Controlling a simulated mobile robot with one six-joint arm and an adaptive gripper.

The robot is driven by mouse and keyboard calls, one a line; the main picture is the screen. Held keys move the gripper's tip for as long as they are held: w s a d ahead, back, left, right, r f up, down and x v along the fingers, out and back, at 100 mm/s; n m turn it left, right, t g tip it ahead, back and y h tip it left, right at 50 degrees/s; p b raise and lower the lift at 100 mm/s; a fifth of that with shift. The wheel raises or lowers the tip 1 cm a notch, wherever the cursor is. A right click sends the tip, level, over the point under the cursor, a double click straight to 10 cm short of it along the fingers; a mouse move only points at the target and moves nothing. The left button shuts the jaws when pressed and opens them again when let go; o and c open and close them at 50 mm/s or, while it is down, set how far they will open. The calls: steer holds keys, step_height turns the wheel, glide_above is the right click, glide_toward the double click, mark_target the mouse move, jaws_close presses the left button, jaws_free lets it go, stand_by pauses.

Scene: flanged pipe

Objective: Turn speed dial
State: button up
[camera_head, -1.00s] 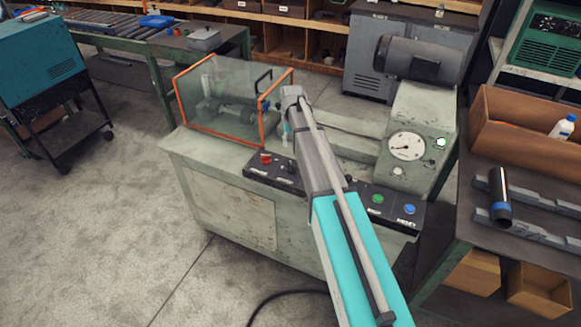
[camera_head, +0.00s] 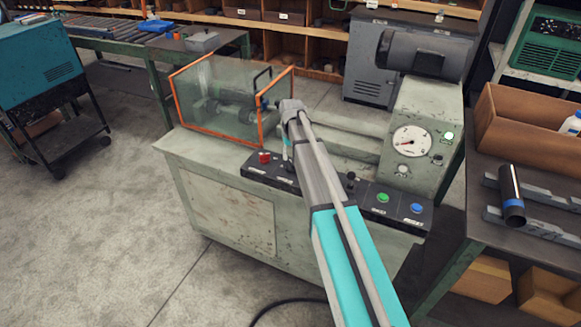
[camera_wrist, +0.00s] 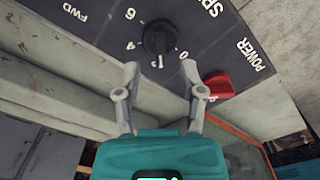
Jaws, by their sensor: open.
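The speed dial is a round black knob (camera_wrist: 160,38) on the dark control panel, with numbers around it and "SPEED" lettering partly in view. Its white mark points down in the wrist view, between the 0 and what looks like the 2. My gripper (camera_wrist: 160,68) is open and empty, with its two fingertips just short of the dial, one toward each side. I see no contact. In the head view my gripper (camera_head: 287,146) is over the left part of the panel, small and partly hidden by my arm; the dial is hard to make out there.
A red power switch (camera_wrist: 220,85) sits close beside the right finger; it also shows in the head view (camera_head: 264,157). Green (camera_head: 383,197) and blue (camera_head: 416,208) buttons are farther right. An orange-framed clear guard (camera_head: 225,105) stands behind the panel's left end. A gauge (camera_head: 411,141) is at right.

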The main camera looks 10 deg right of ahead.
mark_target(291, 162)
steer(key=shift+f+b, duration=1.65)
steer(key=shift+f, duration=0.3)
jaws_close()
